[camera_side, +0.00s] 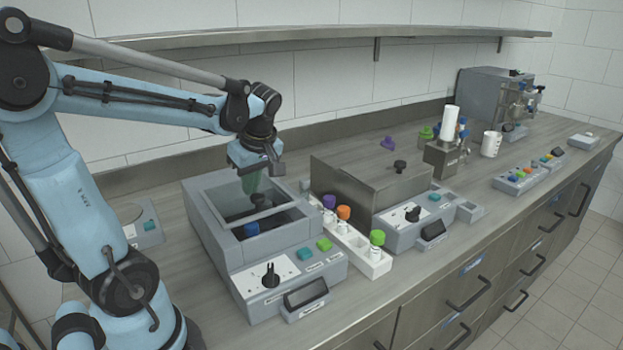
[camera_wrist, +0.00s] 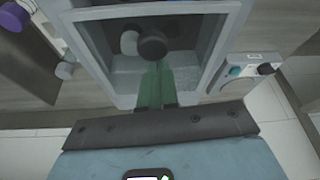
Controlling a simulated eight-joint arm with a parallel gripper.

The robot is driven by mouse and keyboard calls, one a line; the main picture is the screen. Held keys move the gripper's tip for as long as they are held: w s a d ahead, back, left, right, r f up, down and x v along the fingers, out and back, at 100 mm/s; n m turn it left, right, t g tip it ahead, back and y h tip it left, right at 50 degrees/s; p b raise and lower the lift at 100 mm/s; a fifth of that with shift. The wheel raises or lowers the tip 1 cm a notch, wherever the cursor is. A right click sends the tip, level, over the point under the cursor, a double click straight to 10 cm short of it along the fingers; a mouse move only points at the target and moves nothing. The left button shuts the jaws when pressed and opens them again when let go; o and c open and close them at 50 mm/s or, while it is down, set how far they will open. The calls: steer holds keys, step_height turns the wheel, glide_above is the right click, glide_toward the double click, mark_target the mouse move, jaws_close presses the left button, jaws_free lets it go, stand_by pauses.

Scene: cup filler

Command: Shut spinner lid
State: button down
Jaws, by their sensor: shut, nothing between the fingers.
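The spinner, a grey box (camera_side: 222,235) with a sloped front panel, stands in front of my arm in the side view. Its top shows a framed, dark interior with a blue item (camera_side: 251,229) inside. I cannot tell which part of the frame is the lid or how far it is open. My gripper (camera_side: 250,185) points down over the box's opening, its green fingers together and empty. In the wrist view the fingers (camera_wrist: 158,75) reach over the grey frame (camera_wrist: 236,42), close to a dark round knob (camera_wrist: 152,46); contact is unclear.
Right of the spinner is a white rack (camera_side: 372,268) with coloured caps. Beyond it a steel-covered box (camera_side: 345,192) stands close by. A shelf (camera_side: 320,37) runs along the wall above. Bare counter (camera_side: 175,260) lies left of the spinner.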

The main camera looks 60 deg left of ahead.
steer(key=shift+d, duration=3.15)
steer(key=a, duration=0.4)
steer(key=shift+s+a+r, duration=0.1)
steer(key=shift+s+r, duration=0.2)
steer(key=shift+r, duration=0.45)
steer(key=v, duration=0.9)
steer(key=w+d+f+m+t+h, duration=0.2)
steer(key=d+f+m+t+h, duration=0.2)
steer(key=m, duration=1.5)
steer(key=d+f+t, duration=0.3)
steer(key=d+f, duration=0.4)
steer(key=d, duration=0.2)
steer(key=shift+w+d+m+t, duration=0.2)
steer(key=shift+w+m+t, duration=0.1)
steer(key=shift+m+t, duration=0.1)
